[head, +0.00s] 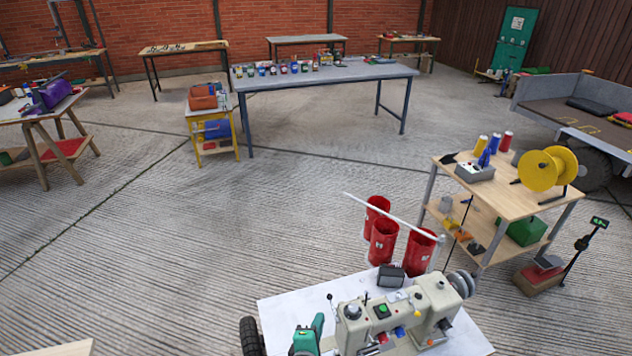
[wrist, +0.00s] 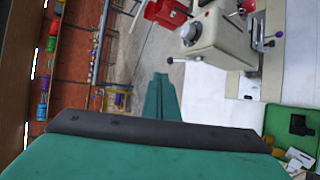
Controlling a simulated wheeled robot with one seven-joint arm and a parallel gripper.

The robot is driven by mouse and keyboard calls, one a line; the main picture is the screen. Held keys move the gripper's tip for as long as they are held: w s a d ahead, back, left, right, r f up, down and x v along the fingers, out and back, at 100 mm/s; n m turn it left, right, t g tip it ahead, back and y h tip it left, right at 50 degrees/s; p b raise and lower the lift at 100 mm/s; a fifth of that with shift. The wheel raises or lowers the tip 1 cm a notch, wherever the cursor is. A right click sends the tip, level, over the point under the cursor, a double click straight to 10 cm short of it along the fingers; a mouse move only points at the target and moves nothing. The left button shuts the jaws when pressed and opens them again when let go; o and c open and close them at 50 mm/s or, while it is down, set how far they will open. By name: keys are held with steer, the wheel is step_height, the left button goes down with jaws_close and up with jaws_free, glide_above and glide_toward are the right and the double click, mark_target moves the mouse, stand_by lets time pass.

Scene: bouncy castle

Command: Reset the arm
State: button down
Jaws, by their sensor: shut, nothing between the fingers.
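My gripper (wrist: 160,80) is teal with a dark band across its base. Its fingers are together with nothing between them. In the head view, a teal part that looks like my gripper (head: 317,322) shows at the bottom, just left of a beige sewing machine (head: 395,313) on a white-topped table (head: 285,300). In the wrist view, the sewing machine (wrist: 220,40) is at the upper right, apart from the fingers. Most of my arm is out of the head view.
Red bins (head: 383,241) stand behind the white table. A wooden cart (head: 500,195) with a yellow reel (head: 548,169) stands to the right. A long workbench (head: 325,73) with small jars and a yellow side table (head: 212,135) are further back. The concrete floor at left centre is clear.

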steer(key=s+a+f+m+t+y, duration=0.15)
steer(key=s+m, duration=0.25)
steer(key=s, duration=0.6)
steer(key=s+f+m+y, duration=0.1)
steer(key=s+f+m, duration=0.25)
steer(key=s, duration=0.75)
steer(key=s+r+m, duration=0.5)
steer(key=s, duration=0.3)
steer(key=s+r+m+t, duration=0.1)
steer(key=s+r+m, duration=0.4)
steer(key=s, duration=0.3)
steer(key=shift+s+d+m, duration=0.2)
steer(key=shift+d+m, duration=0.1)
steer(key=shift+m, duration=0.05)
steer(key=shift+w+y, duration=0.1)
steer(key=shift+y, duration=0.15)
